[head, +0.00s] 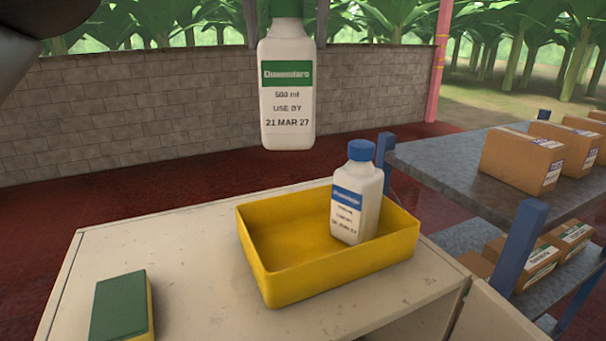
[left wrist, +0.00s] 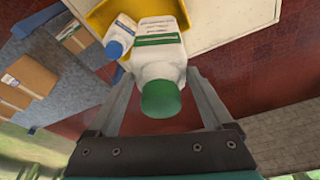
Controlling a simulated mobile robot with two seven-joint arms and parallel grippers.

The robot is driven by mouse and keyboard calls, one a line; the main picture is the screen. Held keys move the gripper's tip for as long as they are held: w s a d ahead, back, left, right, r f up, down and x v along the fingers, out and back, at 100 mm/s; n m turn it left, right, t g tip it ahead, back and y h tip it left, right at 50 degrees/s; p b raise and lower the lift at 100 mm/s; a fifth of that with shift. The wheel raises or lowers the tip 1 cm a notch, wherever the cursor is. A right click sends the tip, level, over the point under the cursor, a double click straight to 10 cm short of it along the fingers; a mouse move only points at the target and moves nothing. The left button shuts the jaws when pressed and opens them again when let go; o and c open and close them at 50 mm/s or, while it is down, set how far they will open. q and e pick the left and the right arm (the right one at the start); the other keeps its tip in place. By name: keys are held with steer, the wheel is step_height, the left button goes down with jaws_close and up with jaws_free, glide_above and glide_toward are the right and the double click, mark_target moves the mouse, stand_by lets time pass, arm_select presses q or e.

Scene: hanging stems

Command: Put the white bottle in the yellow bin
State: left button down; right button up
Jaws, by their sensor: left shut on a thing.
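A white bottle with a green cap and green-banded label (head: 287,92) hangs upright in the air in the head view, above the level of the yellow bin (head: 262,283). My left gripper (head: 286,24) is shut on it near the cap, its fingers on either side. The left wrist view also shows the bottle (left wrist: 160,65) between the fingers. A second white bottle, with a blue cap and blue-banded label (head: 352,205), stands inside the bin at its right side. The left part of the bin floor is bare. My right gripper is not in view.
The bin stands on a pale cabinet top (head: 185,250). A green and yellow sponge-like block (head: 120,308) lies at the front left. A grey shelf with blue posts (head: 430,150) holds cardboard boxes (head: 522,160) at the right. A block wall (head: 130,115) stands behind.

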mark_target(287, 113)
arm_select(q)
steer(key=shift+s+f, duration=0.1)
steer(key=shift+f, duration=1)
step_height(287, 113, down, 17)
steer(key=shift+f, duration=0.1)
jaws_free()
steer(key=v, duration=1.2)
steer(key=shift+s+b, duration=0.1)
steer(key=shift+b, duration=0.2)
